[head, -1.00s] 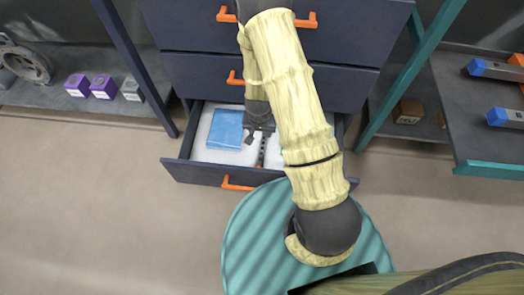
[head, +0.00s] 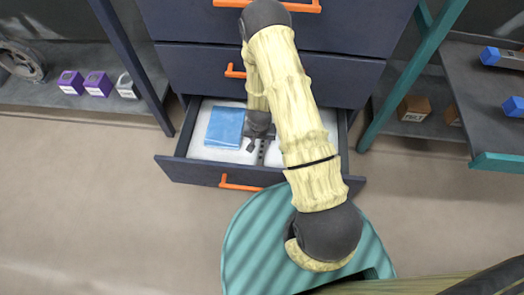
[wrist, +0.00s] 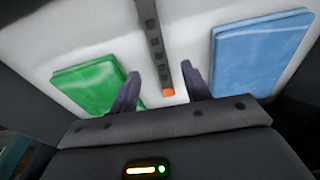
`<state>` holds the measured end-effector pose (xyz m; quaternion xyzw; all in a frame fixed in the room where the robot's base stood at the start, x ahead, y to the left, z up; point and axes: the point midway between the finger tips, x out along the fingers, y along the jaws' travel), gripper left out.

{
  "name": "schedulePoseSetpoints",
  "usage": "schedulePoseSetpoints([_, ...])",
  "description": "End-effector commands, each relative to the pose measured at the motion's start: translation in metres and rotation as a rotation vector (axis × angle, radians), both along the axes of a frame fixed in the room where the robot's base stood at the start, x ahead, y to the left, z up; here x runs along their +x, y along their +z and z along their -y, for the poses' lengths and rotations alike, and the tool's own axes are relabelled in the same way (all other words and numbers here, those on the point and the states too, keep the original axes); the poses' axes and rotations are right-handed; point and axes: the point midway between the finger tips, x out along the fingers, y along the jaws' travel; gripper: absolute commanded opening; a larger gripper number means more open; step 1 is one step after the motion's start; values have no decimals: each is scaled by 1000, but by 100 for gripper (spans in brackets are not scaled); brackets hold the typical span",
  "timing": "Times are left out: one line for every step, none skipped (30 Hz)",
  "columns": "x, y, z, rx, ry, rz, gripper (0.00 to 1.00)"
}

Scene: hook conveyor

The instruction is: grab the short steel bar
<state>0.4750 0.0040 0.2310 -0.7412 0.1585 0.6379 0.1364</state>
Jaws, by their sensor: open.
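The short steel bar (wrist: 156,45) is a dark, narrow strip with holes and an orange end. It lies on the white floor of an open drawer (head: 200,171), between a green and a blue flat item. In the head view the bar (head: 262,157) is mostly hidden by my gripper (head: 257,147), which is inside the drawer area. In the wrist view my gripper (wrist: 161,84) is open and empty, with one finger on each side of the bar's orange end. I cannot tell the height left between fingertips and bar.
A blue flat item (head: 225,128) lies left of the bar in the drawer, and a green one (wrist: 87,85) lies on the other side. The drawer front has an orange handle (head: 241,184). Teal frame posts and shelves (head: 500,162) flank the cabinet.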

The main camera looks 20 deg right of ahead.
Motion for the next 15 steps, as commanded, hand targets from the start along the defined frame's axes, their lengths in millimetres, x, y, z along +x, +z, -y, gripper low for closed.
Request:
schedulePoseSetpoints([1, -13, 0, 0, -1, 0, 47])
schedulePoseSetpoints([2, -16, 1, 0, -1, 0, 47])
schedulePoseSetpoints([2, -19, 1, 0, -1, 0, 47])
schedulePoseSetpoints([3, -20, 1, 0, -1, 0, 47])
schedulePoseSetpoints([3, -21, 1, 0, -1, 0, 47])
schedulePoseSetpoints([3, -21, 1, 0, -1, 0, 47])
schedulePoseSetpoints([3, -21, 1, 0, -1, 0, 47])
schedulePoseSetpoints([3, -21, 1, 0, -1, 0, 47])
schedulePoseSetpoints([3, -20, 1, 0, -1, 0, 47])
schedulePoseSetpoints([3, -20, 1, 0, -1, 0, 47])
schedulePoseSetpoints([3, -20, 1, 0, -1, 0, 47])
schedulePoseSetpoints([3, -20, 1, 0, -1, 0, 47])
schedulePoseSetpoints([3, -20, 1, 0, -1, 0, 47])
schedulePoseSetpoints([3, -20, 1, 0, -1, 0, 47])
schedulePoseSetpoints([3, -21, 1, 0, -1, 0, 47])
